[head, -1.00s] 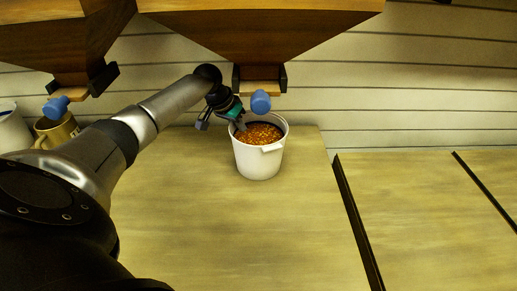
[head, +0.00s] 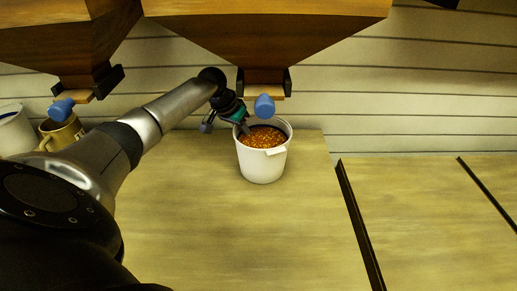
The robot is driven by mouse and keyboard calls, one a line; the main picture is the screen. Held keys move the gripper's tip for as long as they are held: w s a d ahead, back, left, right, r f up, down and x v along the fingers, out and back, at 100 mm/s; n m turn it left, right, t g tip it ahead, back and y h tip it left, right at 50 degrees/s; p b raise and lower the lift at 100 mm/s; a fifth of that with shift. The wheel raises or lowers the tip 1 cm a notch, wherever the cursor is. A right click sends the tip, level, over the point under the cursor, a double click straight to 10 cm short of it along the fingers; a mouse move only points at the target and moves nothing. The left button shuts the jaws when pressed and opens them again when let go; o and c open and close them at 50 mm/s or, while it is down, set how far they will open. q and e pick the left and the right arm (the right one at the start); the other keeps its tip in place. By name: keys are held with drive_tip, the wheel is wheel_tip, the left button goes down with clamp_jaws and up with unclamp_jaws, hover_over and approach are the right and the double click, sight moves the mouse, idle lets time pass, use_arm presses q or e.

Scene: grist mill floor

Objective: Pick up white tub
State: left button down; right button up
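The white tub (head: 262,167) stands upright on the wooden counter below the middle hopper. It is filled close to the rim with orange-brown grain, and a small tab juts from its front right rim. My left gripper (head: 243,127) is at the tub's back left rim, with a fingertip reaching over the rim. Whether its fingers grip the wall cannot be made out at this size. My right gripper is not in view.
The middle hopper (head: 265,35) with its blue knob (head: 264,105) hangs just above and behind the tub. Another hopper (head: 65,40) hangs at left, above a tan mug (head: 62,133) and another white tub (head: 14,135). A dark strip (head: 358,222) crosses the counter at right; the counter around the tub's front is clear.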

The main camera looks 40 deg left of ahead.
use_arm(q)
drive_tip(key=shift+w+r, duration=0.1)
drive_tip(key=shift+r, duration=0.15)
